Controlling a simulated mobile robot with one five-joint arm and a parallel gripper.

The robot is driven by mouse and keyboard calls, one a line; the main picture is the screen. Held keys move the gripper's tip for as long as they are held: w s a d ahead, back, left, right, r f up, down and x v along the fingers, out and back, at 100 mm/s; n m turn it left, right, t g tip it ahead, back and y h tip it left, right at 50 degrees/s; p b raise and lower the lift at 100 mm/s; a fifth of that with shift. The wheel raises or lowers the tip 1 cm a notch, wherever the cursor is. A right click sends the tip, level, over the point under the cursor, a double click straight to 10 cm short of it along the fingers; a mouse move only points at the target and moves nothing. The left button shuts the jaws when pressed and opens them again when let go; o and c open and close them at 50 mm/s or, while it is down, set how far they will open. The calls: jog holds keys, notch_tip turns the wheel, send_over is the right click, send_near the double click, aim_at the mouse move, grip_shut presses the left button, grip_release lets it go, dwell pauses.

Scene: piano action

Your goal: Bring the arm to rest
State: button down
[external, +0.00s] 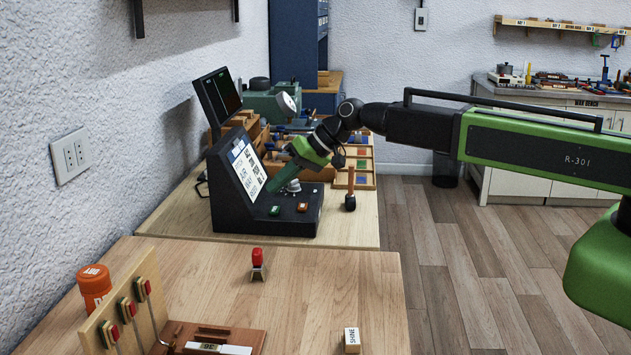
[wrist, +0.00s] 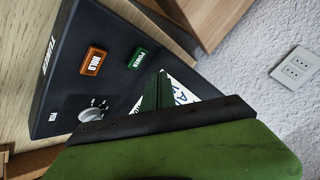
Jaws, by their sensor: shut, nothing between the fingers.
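My green gripper (external: 276,184) is shut and empty in the external view. It reaches down in front of the sloped white panel of a black console (external: 250,218). In the wrist view my gripper (wrist: 160,76) shows its narrow green fingers together, over the lettered white panel (wrist: 180,89). A green POWER button (wrist: 138,58), an orange HOLD button (wrist: 93,61) and a grey knob (wrist: 95,107) lie beside it on the console. I cannot tell whether the fingertips touch the console. My arm stretches in from the right.
A dark monitor (external: 218,97) stands behind the console near the wall. A wooden tray with coloured compartments (external: 361,160) and a dark upright tool (external: 350,188) are to its right. The nearer table (external: 210,270) holds several tools. Open floor lies right of the tables.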

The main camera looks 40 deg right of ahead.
notch_tip(320, 180, up, 3)
jog(key=shift+p, duration=1.05)
jog(key=s+d+f+g+h, duration=0.2)
jog(key=s+d, duration=0.4)
jog(key=d, duration=0.4)
jog(key=s+d+f+g+h, duration=0.2)
jog(key=s+d, duration=0.5)
jog(key=d, duration=0.4)
jog(key=s+d+f+m+g+h, duration=0.1)
jog(key=s+d+f+h, duration=0.2)
jog(key=s+d, duration=0.3)
jog(key=d, duration=0.5)
jog(key=shift+s+d+g, duration=0.25)
jog(key=shift+s+g, duration=0.15)
jog(key=shift+f, duration=0.1)
